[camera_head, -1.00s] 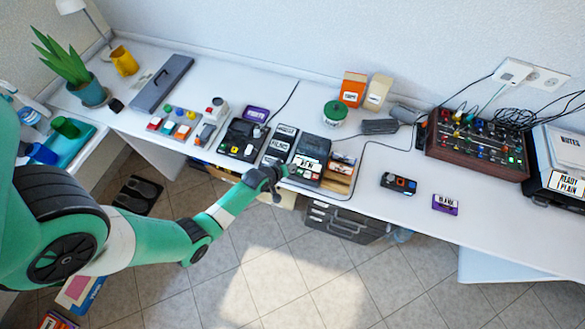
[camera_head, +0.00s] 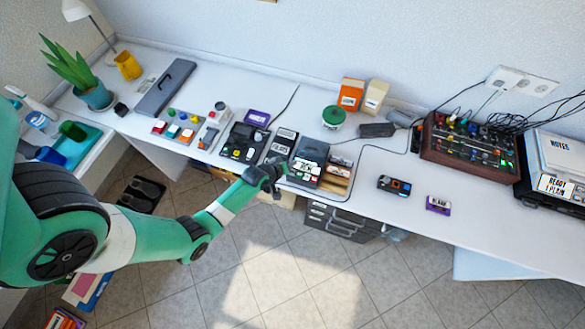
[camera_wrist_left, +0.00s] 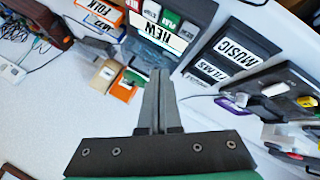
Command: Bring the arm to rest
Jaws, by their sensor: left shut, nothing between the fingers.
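My left arm (camera_head: 150,235), green with white and black parts, reaches in from the left in the head view. Its dark gripper (camera_head: 276,174) is over the front edge of the white desk (camera_head: 350,210), near the black holder marked NEW (camera_head: 306,166). In the left wrist view the gripper's fingers (camera_wrist_left: 159,78) are pressed together with nothing between them. The NEW holder (camera_wrist_left: 165,32) shows just beyond the fingertips, and the black boxes marked MUSIC and FILMS (camera_wrist_left: 230,55) show to the right. I cannot tell whether the gripper touches the desk or a holder.
Orange (camera_head: 350,94) and cream (camera_head: 375,97) boxes and a green-lidded tub (camera_head: 333,117) stand behind the holders. A dark cassette (camera_head: 394,185) and a purple BLANK one (camera_head: 438,204) lie on the right, with clear desk around them. A mixer (camera_head: 465,150) stands farther right.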

